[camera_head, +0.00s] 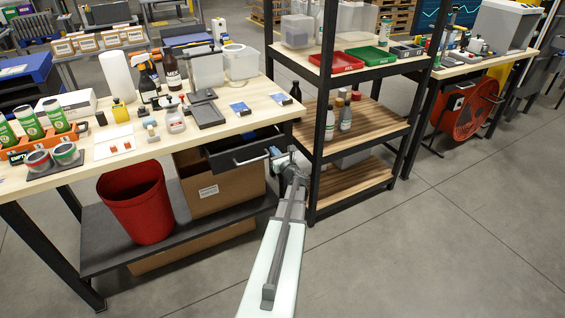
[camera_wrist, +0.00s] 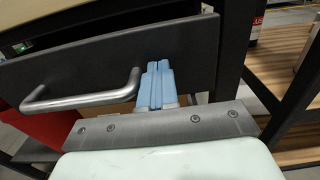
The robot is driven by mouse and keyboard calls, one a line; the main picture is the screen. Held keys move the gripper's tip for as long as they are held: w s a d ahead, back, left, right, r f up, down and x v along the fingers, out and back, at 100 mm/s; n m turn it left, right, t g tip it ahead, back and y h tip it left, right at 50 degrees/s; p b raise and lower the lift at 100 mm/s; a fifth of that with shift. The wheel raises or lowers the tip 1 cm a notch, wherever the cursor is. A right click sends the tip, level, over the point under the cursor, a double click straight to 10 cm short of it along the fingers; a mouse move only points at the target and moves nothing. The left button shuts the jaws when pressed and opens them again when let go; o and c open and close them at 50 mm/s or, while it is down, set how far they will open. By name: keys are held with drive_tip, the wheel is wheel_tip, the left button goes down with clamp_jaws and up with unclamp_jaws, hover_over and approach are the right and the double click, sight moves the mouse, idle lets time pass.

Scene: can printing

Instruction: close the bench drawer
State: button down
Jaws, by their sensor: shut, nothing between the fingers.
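The bench drawer (camera_head: 235,153) is a dark grey drawer under the right end of the wooden-topped bench. It stands partly open, with its inside showing above the front panel. In the wrist view its front panel (camera_wrist: 190,50) fills the upper middle, with a bar handle (camera_wrist: 85,100) on it. My gripper (camera_head: 276,153) is at the right part of the drawer front. Its light blue fingers (camera_wrist: 156,70) are shut and empty, just right of the handle's right end. They point at the panel; I cannot tell whether they touch it.
A cardboard box (camera_head: 207,192) and a red bin (camera_head: 136,202) stand on the bench's lower shelf. A black-framed shelf rack (camera_head: 318,150) stands close to the right of my gripper. The bench top (camera_head: 140,150) holds bottles, cans and trays. The floor in front is clear.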

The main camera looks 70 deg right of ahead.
drive_tip(key=x, duration=0.7)
drive_tip(key=shift+w+d+f, duration=0.1)
drive_tip(key=shift+d, duration=0.05)
drive_tip(key=shift+w+d, duration=0.3)
drive_tip(key=shift+w+d+r, duration=0.15)
drive_tip(key=shift+d+r, duration=0.05)
drive_tip(key=v, duration=1.5)
drive_tip(key=shift+a, duration=0.1)
